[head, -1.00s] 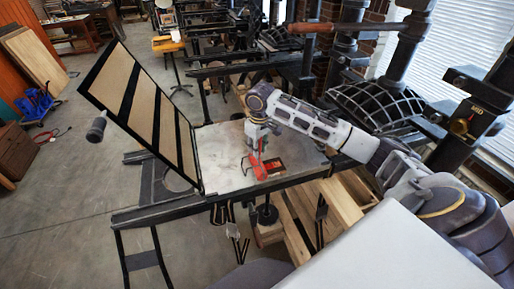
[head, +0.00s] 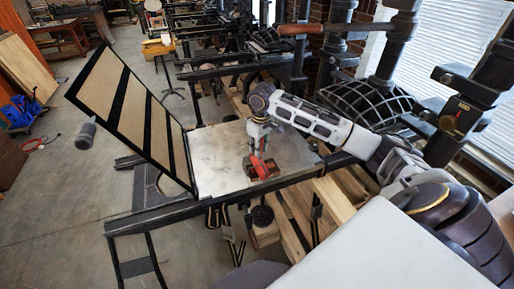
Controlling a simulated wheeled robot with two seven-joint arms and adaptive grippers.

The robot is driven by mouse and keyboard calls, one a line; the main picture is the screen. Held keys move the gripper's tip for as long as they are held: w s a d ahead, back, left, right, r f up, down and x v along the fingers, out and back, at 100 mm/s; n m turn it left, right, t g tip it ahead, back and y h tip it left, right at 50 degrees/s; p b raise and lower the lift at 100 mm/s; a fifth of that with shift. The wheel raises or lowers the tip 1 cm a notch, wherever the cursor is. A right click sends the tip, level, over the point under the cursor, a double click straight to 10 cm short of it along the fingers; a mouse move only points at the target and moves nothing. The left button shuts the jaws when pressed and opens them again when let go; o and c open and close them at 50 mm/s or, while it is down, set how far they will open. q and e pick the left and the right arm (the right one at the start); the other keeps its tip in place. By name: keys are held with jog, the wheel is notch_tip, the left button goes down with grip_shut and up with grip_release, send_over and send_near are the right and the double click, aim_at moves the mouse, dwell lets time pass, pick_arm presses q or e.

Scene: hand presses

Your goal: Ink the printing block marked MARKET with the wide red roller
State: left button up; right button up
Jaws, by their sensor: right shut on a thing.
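My right gripper (head: 259,146) reaches down over the pale metal press bed (head: 216,165), near its right part. It is shut on a red roller (head: 258,160), of which a bright red part shows below the fingers. A small dark, reddish block (head: 264,171) lies on the bed right under the roller. The roller is at or just above the block; I cannot tell whether they touch. The gripper and roller cover part of the block, and any lettering is too small to read. My left gripper is not in view.
A black-framed panel (head: 118,98) stands tilted open at the bed's left edge. A black press column (head: 398,45) and a domed ribbed part (head: 372,104) rise at the right. The bed's left half is clear. Wooden boards (head: 330,200) lie below the bed.

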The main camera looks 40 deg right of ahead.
jog(key=shift+d, duration=0.1)
jog(key=shift+s+d, duration=0.2)
jog(key=shift+d, duration=0.6)
jog(key=shift+s+d, duration=0.2)
jog(key=shift+d, duration=0.7)
jog(key=shift+s+d, duration=0.2)
jog(key=shift+d, duration=0.6)
jog(key=shift+s+d, duration=0.2)
jog(key=shift+d, duration=0.55)
jog(key=shift+a+r, duration=0.1)
jog(key=shift+w+a, duration=0.2)
jog(key=shift+a, duration=0.6)
jog(key=shift+w+a, duration=0.2)
jog(key=shift+a, duration=0.7)
jog(key=shift+w+a, duration=0.25)
jog(key=shift+a, duration=0.55)
jog(key=shift+w+a, duration=0.2)
jog(key=shift+a, duration=0.55)
